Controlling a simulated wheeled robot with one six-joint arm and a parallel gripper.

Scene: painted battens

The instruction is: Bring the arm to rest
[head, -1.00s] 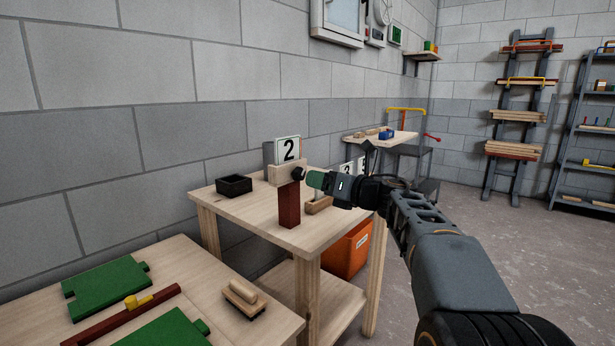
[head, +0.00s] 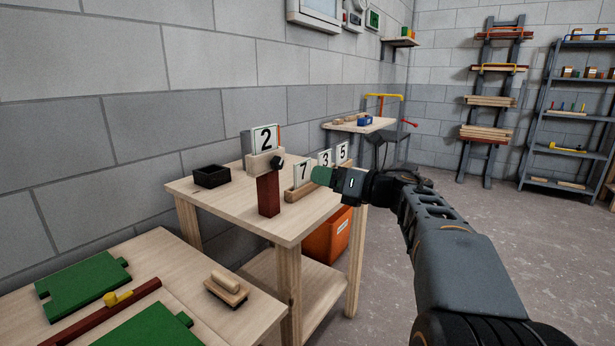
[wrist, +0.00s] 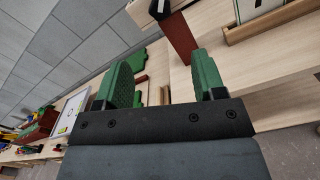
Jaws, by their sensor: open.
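My gripper (head: 322,176) is in the middle of the head view, at the end of my arm reaching in from the lower right. It hovers over the right side of the small wooden table (head: 230,205). In the wrist view its two green fingers (wrist: 160,80) stand apart with nothing between them. To its left in the head view, a dark red batten (head: 268,195) stands upright on the table, with a wooden block and a black knob at its top. The number 2 card (head: 265,139) shows just behind the block. The gripper is apart from the batten.
A wooden rack (head: 300,192) with cards 7, 3 and 5 stands close behind the gripper. A black box (head: 212,176) sits at the table's left. A nearer bench (head: 190,270) holds green boards and a brush-like block (head: 226,288). Open floor lies to the right.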

